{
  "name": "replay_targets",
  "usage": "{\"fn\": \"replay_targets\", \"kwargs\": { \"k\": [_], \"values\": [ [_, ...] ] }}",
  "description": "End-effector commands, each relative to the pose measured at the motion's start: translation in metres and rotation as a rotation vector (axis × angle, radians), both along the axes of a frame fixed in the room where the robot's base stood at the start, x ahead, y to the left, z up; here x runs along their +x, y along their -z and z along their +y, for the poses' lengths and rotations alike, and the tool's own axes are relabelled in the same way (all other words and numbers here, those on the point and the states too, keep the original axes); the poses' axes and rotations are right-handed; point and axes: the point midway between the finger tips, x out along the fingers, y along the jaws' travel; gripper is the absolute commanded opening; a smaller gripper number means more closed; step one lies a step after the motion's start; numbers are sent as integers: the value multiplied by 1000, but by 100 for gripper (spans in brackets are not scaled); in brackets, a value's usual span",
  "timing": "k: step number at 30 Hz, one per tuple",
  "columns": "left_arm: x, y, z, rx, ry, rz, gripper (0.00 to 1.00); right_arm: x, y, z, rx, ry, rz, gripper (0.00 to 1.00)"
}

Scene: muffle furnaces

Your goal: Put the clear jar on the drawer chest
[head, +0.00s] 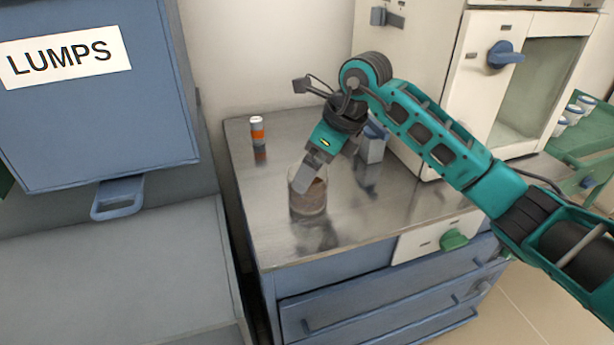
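The clear jar (309,202) is upright at the drawer chest's metal top (350,228), left of its middle. It looks see-through with a brownish tint, and a dark reflection shows below it. I cannot tell whether its base touches the top. My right gripper (309,178) comes down at a tilt over the jar, its grey fingers at the rim and covering part of the upper wall. The finger gap is hidden, so I cannot tell whether they grip the jar. The blue drawer chest (390,300) has several drawers. My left gripper is not in view.
A small orange-and-white container (257,129) stands at the top's back left. A cream furnace (420,50) with a blue knob stands behind my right arm. A blue bin labelled LUMPS (90,120) is at left. The metal top's front left is clear.

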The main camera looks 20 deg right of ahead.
Motion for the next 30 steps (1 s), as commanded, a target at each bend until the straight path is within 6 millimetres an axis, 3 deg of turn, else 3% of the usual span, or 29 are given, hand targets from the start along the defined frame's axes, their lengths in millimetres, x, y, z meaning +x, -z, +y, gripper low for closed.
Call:
{"fn": "replay_targets", "kwargs": {
  "k": [3,9,30],
  "values": [
    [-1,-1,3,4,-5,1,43,-6,-25,-8,-1,0,-4,100],
    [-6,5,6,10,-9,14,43,-13,-48,-15,0,1,-3,100],
    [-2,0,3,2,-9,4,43,-15,-53,-16,1,0,1,100]
  ]
}}
